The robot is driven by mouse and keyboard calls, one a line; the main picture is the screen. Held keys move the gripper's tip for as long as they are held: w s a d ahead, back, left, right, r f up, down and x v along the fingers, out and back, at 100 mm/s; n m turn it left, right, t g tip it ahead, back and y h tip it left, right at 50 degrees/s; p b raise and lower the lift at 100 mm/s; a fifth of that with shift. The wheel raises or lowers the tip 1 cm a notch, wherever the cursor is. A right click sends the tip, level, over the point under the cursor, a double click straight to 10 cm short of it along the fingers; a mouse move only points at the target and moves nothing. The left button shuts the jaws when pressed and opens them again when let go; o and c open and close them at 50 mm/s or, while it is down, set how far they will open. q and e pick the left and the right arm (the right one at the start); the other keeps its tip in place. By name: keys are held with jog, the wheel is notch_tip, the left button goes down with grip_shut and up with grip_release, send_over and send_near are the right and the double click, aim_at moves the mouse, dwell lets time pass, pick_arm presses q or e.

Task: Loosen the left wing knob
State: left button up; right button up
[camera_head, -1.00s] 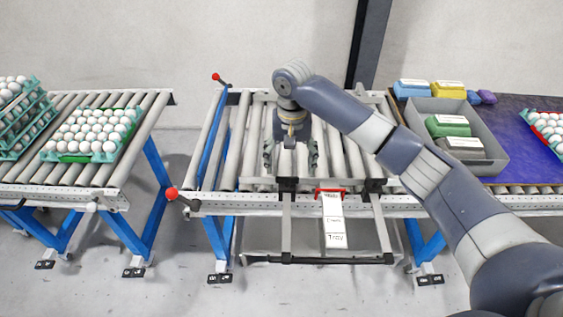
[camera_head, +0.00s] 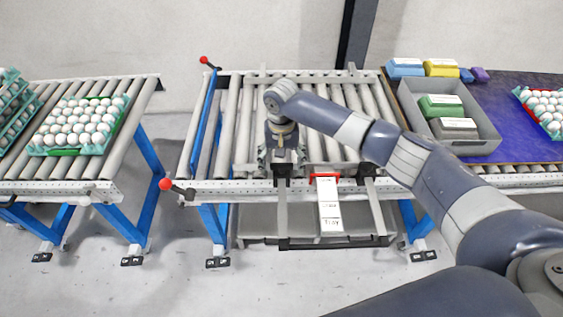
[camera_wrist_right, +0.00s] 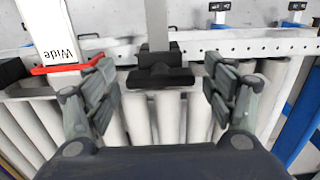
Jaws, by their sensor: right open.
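The left wing knob (camera_head: 282,174) is a black block on the front rail of the roller conveyor, at the top of a grey bar. My right gripper (camera_head: 281,161) is directly behind and above it, pointing down. In the right wrist view the black knob (camera_wrist_right: 160,77) lies between the two spread fingers of my open right gripper (camera_wrist_right: 158,73), with a gap on each side. Whether the fingertips are at the knob's height is hard to tell. My left gripper is not in view.
A second black knob (camera_head: 367,170) sits to the right on the rail. Between them is a red-framed label strip (camera_head: 330,205) reading "Tray" at its bottom. Red-tipped levers (camera_head: 166,184) stand left. A grey bin (camera_head: 488,138) and an egg tray (camera_head: 112,142) are farther off.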

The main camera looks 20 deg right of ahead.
jog(key=shift+f, duration=0.1)
jog(key=c, duration=1)
jog(key=shift+c, duration=0.2)
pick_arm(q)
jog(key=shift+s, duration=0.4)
